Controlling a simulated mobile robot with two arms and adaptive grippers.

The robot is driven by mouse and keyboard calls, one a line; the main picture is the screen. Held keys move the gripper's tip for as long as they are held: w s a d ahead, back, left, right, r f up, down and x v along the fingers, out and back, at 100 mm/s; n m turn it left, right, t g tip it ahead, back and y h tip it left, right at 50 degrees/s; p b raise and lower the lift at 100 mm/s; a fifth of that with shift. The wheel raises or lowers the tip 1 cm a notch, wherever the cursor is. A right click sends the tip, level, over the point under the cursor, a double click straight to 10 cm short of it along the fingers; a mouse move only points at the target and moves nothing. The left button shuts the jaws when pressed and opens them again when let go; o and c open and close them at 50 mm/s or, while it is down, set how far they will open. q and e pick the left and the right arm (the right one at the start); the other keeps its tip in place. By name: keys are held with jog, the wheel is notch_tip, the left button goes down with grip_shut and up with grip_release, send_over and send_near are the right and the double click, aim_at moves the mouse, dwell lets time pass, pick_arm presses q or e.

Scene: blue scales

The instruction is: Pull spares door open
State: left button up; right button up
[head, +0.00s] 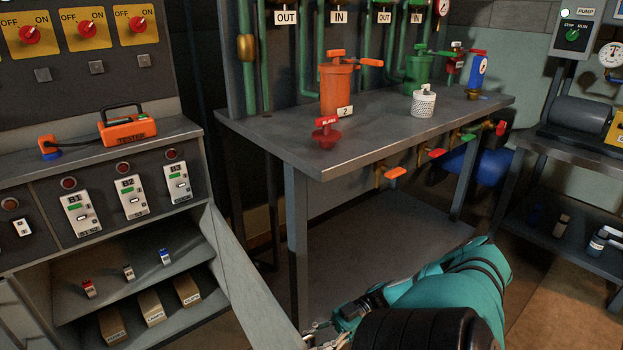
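The spares door (246,285) is a grey panel at the lower left. It stands swung outward from the right side of the grey cabinet and runs down toward the bottom edge. Inside the open cabinet, several small fuses lie on the upper shelf (125,262) and cardboard boxes stand below. My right gripper (322,337) is at the bottom edge, close to the door's free end. Its fingers are mostly cut off, so I cannot tell whether it grips the door or a handle. My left gripper is not in view.
A grey metal table (400,133) stands right of the door, with an orange canister (337,90) and a white perforated cup (423,104) on it. An orange tester (128,130) sits on the cabinet's counter. A pump bench (575,160) is at the right.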

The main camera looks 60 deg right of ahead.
jog(key=shift+o, duration=0.7)
jog(key=v, duration=1.2)
